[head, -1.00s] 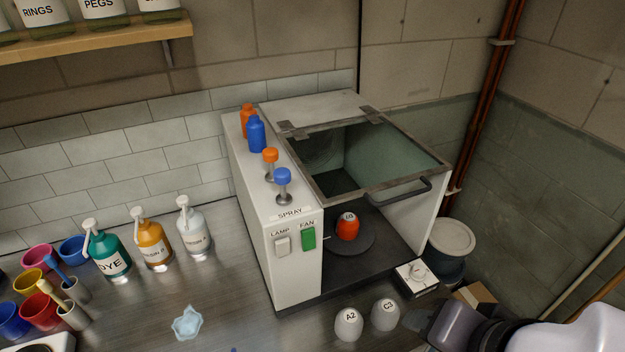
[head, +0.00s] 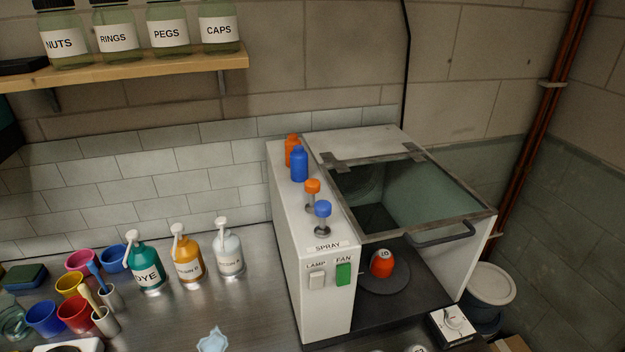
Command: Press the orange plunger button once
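The orange plunger button (head: 312,187) stands up on its metal stem on top of the white spray box's left column (head: 290,255). A blue plunger button (head: 323,209) stands just in front of it, close by, above the SPRAY label. An orange bottle (head: 292,152) and a blue bottle (head: 299,166) stand behind the plungers on the same top. My gripper is not in view in the head view.
The box has a glass lid (head: 410,190) with a dark handle (head: 440,236). An orange-red labelled piece (head: 381,263) sits on a dark disc inside. LAMP (head: 317,281) and green FAN (head: 343,274) switches are on the front. Pump bottles (head: 187,258) stand to the left.

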